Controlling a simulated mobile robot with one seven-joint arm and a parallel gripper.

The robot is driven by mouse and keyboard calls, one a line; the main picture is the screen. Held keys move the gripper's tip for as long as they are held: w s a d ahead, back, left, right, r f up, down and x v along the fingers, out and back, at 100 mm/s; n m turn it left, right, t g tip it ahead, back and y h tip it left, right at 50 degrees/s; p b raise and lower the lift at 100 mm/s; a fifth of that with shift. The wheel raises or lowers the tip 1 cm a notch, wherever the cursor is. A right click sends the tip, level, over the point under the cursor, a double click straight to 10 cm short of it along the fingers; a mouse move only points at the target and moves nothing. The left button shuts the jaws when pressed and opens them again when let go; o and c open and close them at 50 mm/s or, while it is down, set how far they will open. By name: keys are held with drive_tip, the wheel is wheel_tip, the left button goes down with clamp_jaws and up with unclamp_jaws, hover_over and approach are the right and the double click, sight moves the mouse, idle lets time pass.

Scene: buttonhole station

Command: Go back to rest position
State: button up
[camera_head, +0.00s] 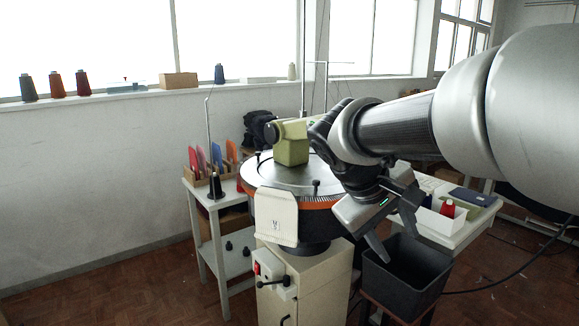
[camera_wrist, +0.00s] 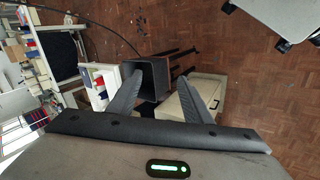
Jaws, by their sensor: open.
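My gripper (camera_head: 392,232) is in the right middle of the head view, reaching in from the right on my arm. Its two fingers are apart and point down, with nothing between them. It hangs beside the round machine with the orange rim (camera_head: 330,204), above and to the left of a black bin (camera_head: 408,278). In the wrist view the spread fingers of my gripper (camera_wrist: 162,95) frame empty space. The black bin (camera_wrist: 155,72) lies beyond them, and the pale machine cabinet (camera_wrist: 205,95) is by the right finger.
A white cloth piece (camera_head: 276,218) hangs at the machine's front. A small white table (camera_head: 222,205) stands left. A table on the right holds a white box with a red cone (camera_head: 447,209). A cable (camera_head: 500,283) crosses right. Floor at front left (camera_head: 130,290) is clear.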

drive_tip(key=s+a+f+m+t+y, duration=0.1)
drive_tip(key=s+a+f+m+y, duration=0.15)
drive_tip(key=s, duration=0.55)
drive_tip(key=s+a+f+m+t+y, duration=0.1)
drive_tip(key=s+a+f+m+y, duration=0.15)
drive_tip(key=s, duration=0.55)
wheel_tip(320, 180, up, 22)
drive_tip(key=p, duration=2.1)
drive_tip(key=shift+w+n+y+p, duration=0.15)
drive_tip(key=shift+n+y+p, duration=0.15)
drive_tip(key=shift+y+p, duration=0.1)
